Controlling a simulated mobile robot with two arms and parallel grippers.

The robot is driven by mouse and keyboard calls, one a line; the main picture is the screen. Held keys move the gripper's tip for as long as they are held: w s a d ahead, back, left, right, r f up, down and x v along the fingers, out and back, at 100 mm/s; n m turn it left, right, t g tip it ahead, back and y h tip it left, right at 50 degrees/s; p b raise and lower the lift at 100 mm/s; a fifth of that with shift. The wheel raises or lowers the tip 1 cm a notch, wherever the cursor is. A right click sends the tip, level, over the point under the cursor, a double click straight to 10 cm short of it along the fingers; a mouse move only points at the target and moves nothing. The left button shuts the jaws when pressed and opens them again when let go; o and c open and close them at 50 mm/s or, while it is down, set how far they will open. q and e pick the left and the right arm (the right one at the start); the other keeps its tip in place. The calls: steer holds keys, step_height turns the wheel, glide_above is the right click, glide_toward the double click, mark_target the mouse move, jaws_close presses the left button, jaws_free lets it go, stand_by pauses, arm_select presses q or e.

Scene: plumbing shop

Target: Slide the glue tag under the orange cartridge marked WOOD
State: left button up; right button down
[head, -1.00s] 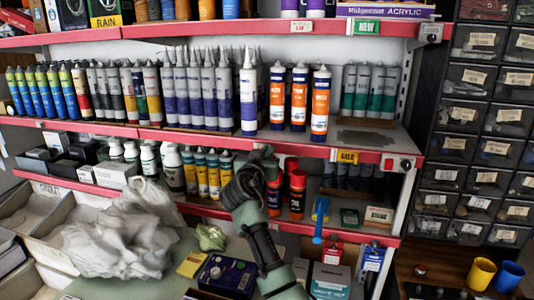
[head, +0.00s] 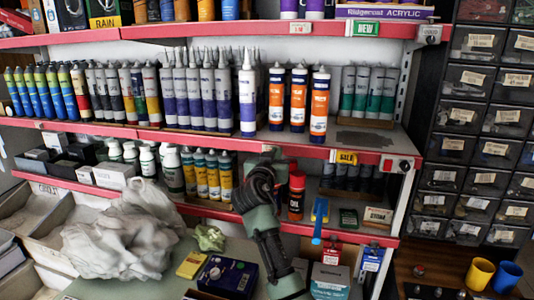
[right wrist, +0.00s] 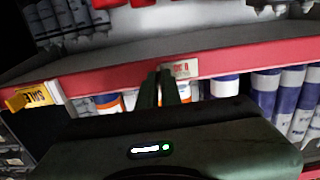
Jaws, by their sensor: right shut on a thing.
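Three orange-and-white cartridges stand side by side on the middle shelf, a left one (head: 277,97), a middle one (head: 299,98) and a right one (head: 320,102). Their print is too small to tell which says WOOD. My right gripper (right wrist: 167,82) is shut on the glue tag (right wrist: 182,68), a small pale tag with reddish print. In the wrist view the tag is against or just in front of the red shelf edge (right wrist: 230,64). My left gripper is not in view.
A yellow SALE tag (head: 346,157) sits on the same red edge to the right. White-and-purple cartridges (head: 248,98) stand left of the orange ones. Below, a red-capped bottle (head: 297,195) stands close to my right arm. Grey wrapping (head: 122,240) lies at lower left.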

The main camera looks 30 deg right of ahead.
steer(key=s+d+p, duration=0.3)
steer(key=s+d, duration=0.6)
steer(key=shift+s+d+f, duration=0.1)
steer(key=shift+s+d, duration=0.05)
steer(key=shift+d, duration=0.05)
steer(key=c, duration=1.6)
jaws_free()
